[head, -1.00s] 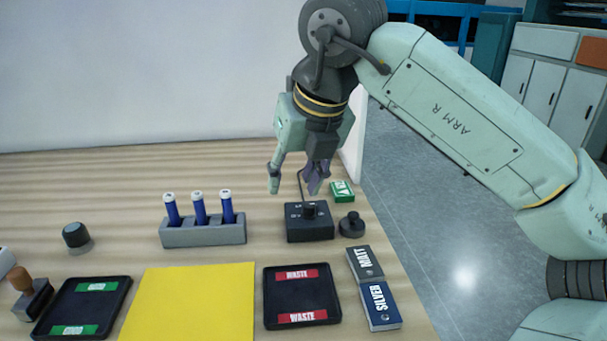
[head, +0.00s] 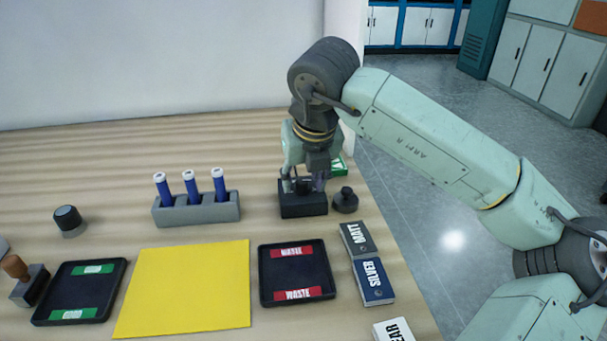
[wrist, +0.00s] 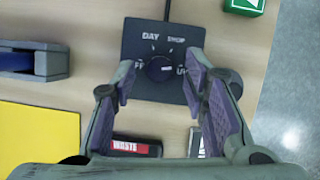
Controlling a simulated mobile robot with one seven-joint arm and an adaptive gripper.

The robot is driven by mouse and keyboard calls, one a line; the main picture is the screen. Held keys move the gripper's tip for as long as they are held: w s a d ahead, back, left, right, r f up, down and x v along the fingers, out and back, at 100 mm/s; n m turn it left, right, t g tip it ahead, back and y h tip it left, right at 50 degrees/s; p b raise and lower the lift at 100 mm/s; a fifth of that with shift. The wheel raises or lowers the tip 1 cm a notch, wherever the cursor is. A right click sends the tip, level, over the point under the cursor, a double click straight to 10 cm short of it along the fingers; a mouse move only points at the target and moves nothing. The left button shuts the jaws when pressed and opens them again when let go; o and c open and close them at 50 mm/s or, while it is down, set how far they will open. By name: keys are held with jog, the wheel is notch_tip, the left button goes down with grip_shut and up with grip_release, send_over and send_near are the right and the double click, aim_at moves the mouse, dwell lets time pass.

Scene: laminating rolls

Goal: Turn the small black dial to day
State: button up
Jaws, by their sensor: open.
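The small black dial (wrist: 158,70) sits on a dark control box (wrist: 140,42), which also shows in the head view (head: 303,207). In the wrist view the box reads DAY at upper left, SHOP at upper right, a partly hidden label ending in FF at left, and one like UV at right. The dial's pale mark points right, toward the UV-like label. My gripper (wrist: 159,78) is open, its fingers on the left and right of the dial with gaps showing. In the head view my gripper (head: 303,183) is down at the box.
A black round knob (head: 345,202) stands just right of the box, and a green box (head: 339,166) behind it. A grey rack (head: 197,210) with blue tubes is to the left. The WASTE tray (head: 264,275) and the MATT and SILVER boxes (head: 372,282) lie in front.

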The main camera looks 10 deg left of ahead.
jog(key=shift+c, duration=0.5)
grip_shut()
